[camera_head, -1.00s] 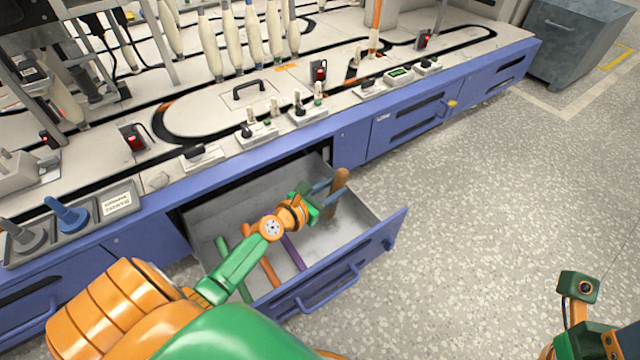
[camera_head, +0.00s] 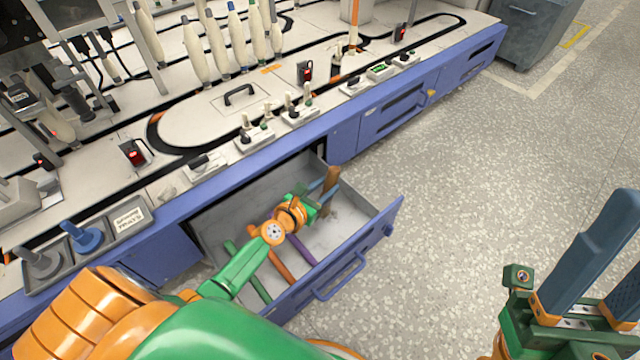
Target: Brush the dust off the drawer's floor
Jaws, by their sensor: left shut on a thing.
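The open drawer (camera_head: 366,230) is pulled out of the blue cabinet, with a pale grey floor (camera_head: 325,238). Dark dust marks show on the floor near its right side. My left gripper (camera_head: 322,193) reaches into the drawer and is shut on a brush (camera_head: 331,180) with a brown wooden handle that stands upright but tilted.
Green, orange and purple rods (camera_head: 281,262) lie in the drawer's left part, beneath my left arm. The worktop with its track and white bobbins (camera_head: 221,45) stands behind. A grey tray (camera_head: 110,227) with spools is at left.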

